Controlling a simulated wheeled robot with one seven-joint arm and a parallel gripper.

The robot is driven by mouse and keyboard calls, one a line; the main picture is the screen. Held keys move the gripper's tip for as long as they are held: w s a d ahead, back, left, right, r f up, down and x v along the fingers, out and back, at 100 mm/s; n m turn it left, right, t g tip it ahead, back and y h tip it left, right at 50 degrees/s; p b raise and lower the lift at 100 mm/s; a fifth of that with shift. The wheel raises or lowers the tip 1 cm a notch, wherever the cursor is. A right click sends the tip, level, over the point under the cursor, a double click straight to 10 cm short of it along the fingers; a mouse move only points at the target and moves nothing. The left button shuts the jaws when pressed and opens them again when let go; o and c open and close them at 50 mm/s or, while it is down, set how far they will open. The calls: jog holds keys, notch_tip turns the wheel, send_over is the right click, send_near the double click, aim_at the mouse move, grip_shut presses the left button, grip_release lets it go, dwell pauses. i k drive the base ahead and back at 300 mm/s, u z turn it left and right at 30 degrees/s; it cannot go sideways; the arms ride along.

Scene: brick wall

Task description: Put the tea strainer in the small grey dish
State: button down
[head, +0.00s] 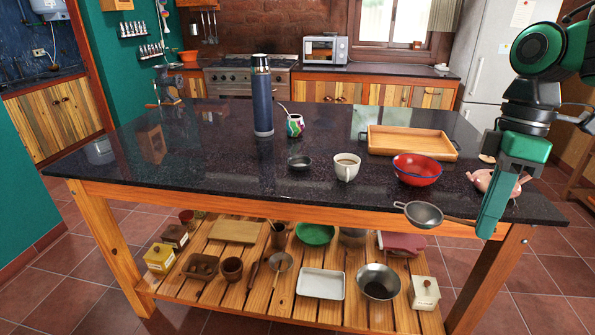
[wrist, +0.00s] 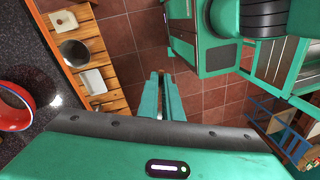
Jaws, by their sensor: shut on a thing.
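The tea strainer (head: 423,215) has a round grey mesh bowl and a thin handle. My gripper (head: 487,233) points down at the right and is shut on the handle's end. The strainer's bowl points left, in front of the table's front edge in the head view. In the wrist view my gripper's fingers (wrist: 160,78) are close together; I cannot make out the strainer there. The small grey dish (head: 299,162) is a dark, low round dish on the tabletop, left of the white cup, well to the left of the strainer. It looks empty.
On the dark table (head: 210,180) stand a white cup (head: 346,170), a red bowl (head: 417,170), a wooden tray (head: 411,142), a pink pig (head: 493,182), a blue flask (head: 262,95) and a patterned mate cup (head: 295,125). The front left tabletop is clear. The lower shelf is cluttered.

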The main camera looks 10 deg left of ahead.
aim_at(300, 164)
jog(key=z, duration=0.05)
jog(key=k, duration=0.25)
jog(key=u, duration=0.8)
jog(key=i, duration=1.5)
jog(key=z, duration=0.15)
